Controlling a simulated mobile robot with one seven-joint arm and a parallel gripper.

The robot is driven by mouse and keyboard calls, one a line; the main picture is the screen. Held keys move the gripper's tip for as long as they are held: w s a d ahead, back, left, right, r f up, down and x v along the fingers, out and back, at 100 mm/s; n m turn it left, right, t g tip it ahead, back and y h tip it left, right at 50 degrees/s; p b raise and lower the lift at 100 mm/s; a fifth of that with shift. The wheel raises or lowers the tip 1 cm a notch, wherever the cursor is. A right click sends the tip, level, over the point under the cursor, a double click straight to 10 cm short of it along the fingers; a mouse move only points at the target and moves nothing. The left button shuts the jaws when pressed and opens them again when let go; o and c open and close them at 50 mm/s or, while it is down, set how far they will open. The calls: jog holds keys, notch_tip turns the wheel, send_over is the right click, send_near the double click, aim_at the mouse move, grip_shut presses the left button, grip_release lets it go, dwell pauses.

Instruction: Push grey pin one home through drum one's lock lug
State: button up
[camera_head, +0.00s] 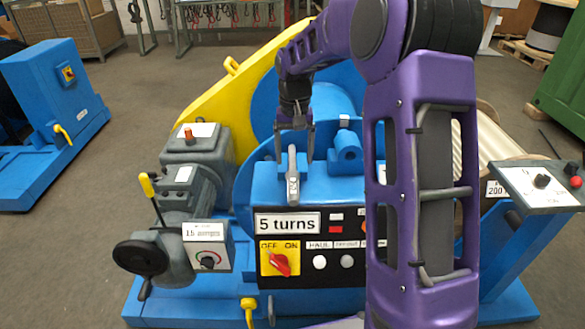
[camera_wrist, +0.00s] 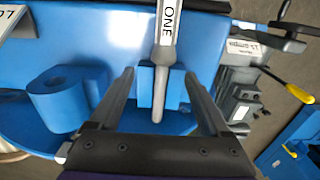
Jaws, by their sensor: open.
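Grey pin one (camera_head: 292,178), marked ONE, lies on the blue housing top above the control panel. My gripper (camera_head: 294,140) is open above the pin's far end. In the wrist view its fingers (camera_wrist: 159,76) stand one on each side of the thin end, with gaps on both sides. A blue lug with a round hole (camera_head: 345,150) stands right of the pin; it shows at left in the wrist view (camera_wrist: 62,98). The hole looks empty.
The blue drum flange (camera_head: 335,103) and yellow guard (camera_head: 225,90) stand behind. The grey gearbox with a yellow lever (camera_head: 148,188) is on the left. The panel with a red switch (camera_head: 281,263) is in front. My purple arm covers the right of the housing.

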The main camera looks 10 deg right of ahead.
aim_at(292, 169)
jog(key=f, duration=0.3)
jog(key=f+b, duration=0.1)
jog(key=f, duration=0.1)
jog(key=shift+s+a, duration=0.15)
jog(key=shift+a, duration=0.1)
grip_shut()
jog(key=shift+r, duration=0.1)
